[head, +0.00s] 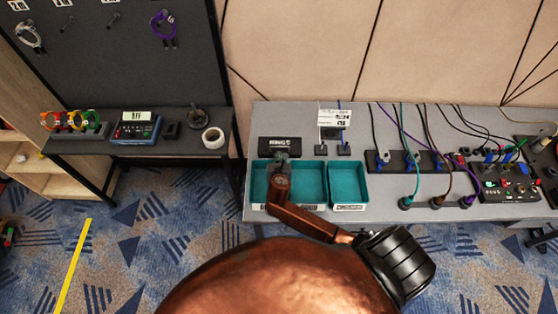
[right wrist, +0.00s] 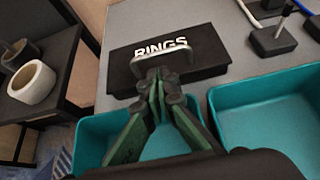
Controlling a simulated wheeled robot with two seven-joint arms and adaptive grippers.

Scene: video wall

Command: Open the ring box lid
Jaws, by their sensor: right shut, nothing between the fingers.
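The ring box (head: 265,146) is a flat black box with white RINGS lettering at the back left of the grey table. It also shows in the right wrist view (right wrist: 208,70), and its lid looks closed. A thin grey arched handle (right wrist: 160,48) shows at its front edge, just beyond my fingertips. My right gripper (head: 281,157) is at the front edge of the box; in the right wrist view its green-sided fingers (right wrist: 158,78) come together at the handle. It is shut with nothing held. Whether the fingertips touch the handle is unclear. My left gripper is not in view.
Teal bins (head: 348,183) stand directly in front of the box, under my right gripper. Small black stands (head: 344,150) and a sign are right of it, then cables and a control panel (head: 508,185). A dark side table (head: 75,147) with a tape roll (head: 213,138) stands left.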

